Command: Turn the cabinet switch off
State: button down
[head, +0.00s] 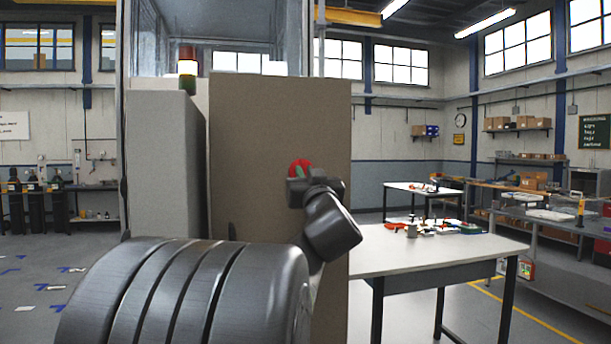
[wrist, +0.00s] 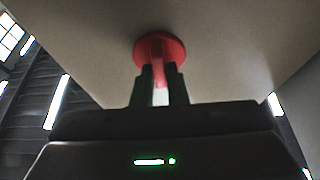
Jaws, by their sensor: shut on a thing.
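The cabinet (head: 262,150) is a tall brown-grey box in the middle of the head view, and its face fills the upper part of the wrist view (wrist: 225,30). A round red switch (head: 300,167) sits on this face, with my gripper in front of its lower part. In the wrist view the red switch (wrist: 160,44) shows its disc and a paler handle between the fingers. My gripper (wrist: 160,88) is shut on the switch handle, with one dark finger on each side. In the head view my gripper (head: 303,176) hides much of the switch.
A white table (head: 440,252) with small coloured parts stands right of the cabinet. A second table (head: 405,188) is behind it. A grey cabinet block with a signal light (head: 187,68) stands to the left. Open floor (head: 35,290) lies at the far left.

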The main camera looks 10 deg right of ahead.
jog(key=shift+n, duration=0.4)
jog(key=n+y, duration=0.1)
jog(key=n, duration=0.1)
jog(key=n+y+p, duration=0.1)
jog(key=n+y, duration=0.1)
jog(key=n, duration=0.1)
jog(key=shift+d+r+g+p, duration=0.1)
jog(key=shift+d+g+p, duration=0.05)
jog(key=shift+g+p, duration=0.15)
jog(key=n+y, duration=0.1)
jog(key=n, duration=0.2)
jog(key=n+g+y+p, duration=0.1)
jog(key=n, duration=0.2)
jog(key=shift+g+y, duration=0.3)
jog(key=shift+y, duration=0.1)
jog(key=shift+r+n+g+y+p, duration=0.15)
jog(key=shift+n+g+p, duration=0.5)
jog(key=shift+n, duration=1.1)
jog(key=shift+f+n+g+y+p, duration=0.1)
jog(key=shift+n+g+p, duration=0.5)
jog(key=shift+n, duration=1.2)
jog(key=shift+r+n+g+y+p, duration=0.15)
jog(key=shift+n+g+p, duration=0.5)
jog(key=shift+n, duration=1.1)
jog(key=shift+f, duration=0.15)
jog(key=c, duration=1.4)
grip_release()
jog(key=shift+c, duration=0.2)
